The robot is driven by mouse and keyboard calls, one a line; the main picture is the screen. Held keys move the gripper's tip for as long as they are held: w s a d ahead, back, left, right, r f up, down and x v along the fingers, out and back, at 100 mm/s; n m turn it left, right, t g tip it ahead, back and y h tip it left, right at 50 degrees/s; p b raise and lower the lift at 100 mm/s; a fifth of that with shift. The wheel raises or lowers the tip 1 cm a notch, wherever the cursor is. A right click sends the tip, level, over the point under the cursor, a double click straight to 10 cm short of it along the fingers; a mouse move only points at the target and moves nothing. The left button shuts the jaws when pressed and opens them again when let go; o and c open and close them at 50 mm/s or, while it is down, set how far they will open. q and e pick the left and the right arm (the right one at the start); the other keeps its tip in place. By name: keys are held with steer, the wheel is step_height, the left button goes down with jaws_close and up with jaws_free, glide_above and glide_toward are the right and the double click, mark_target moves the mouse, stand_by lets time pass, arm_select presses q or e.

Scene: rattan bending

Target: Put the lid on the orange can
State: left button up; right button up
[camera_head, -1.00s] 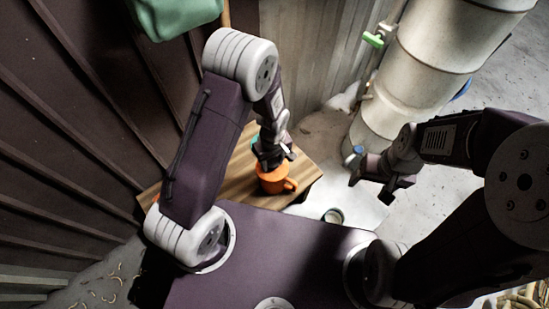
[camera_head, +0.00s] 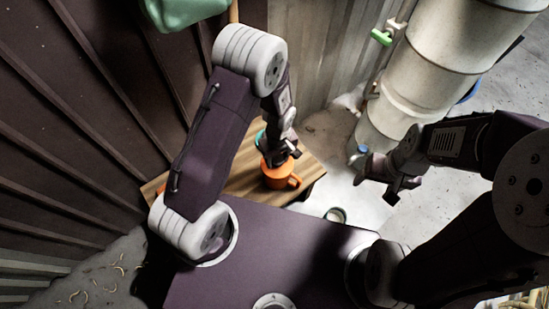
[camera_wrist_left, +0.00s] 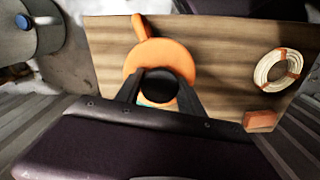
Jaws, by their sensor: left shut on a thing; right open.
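The orange can (camera_head: 282,178), with a handle on its right, stands on the wooden table in the head view. My left gripper (camera_head: 279,158) is directly above it, pointing down. In the left wrist view, my left gripper (camera_wrist_left: 159,84) is shut on a round black piece, which looks like the lid's knob (camera_wrist_left: 158,88). A round orange surface (camera_wrist_left: 160,55) and the handle (camera_wrist_left: 140,26) show around and beyond the fingers. I cannot tell the lid's rim from the can, or whether they touch. My right gripper (camera_head: 392,184) is open and empty, off to the right.
The wooden table (camera_head: 243,178) also carries a pale coil (camera_wrist_left: 278,68) with orange ties and a small orange block (camera_wrist_left: 261,120). A teal object (camera_head: 260,138) is partly hidden behind my left gripper. A large pale cylinder (camera_head: 435,55) stands at the back right.

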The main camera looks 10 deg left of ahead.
arm_select(q)
steer(key=shift+s+d+f, duration=0.1)
steer(key=shift+d+f, duration=0.1)
steer(key=shift+f, duration=0.05)
steer(key=shift+a+f, duration=0.1)
steer(key=shift+a, duration=0.1)
jaws_close()
steer(key=shift+s+a+f, duration=0.25)
steer(key=shift+s+a, duration=0.05)
steer(key=shift+a, duration=0.15)
steer(key=shift+b, duration=0.3)
arm_select(e)
steer(key=shift+s+f, duration=0.25)
steer(key=shift+s, duration=0.4)
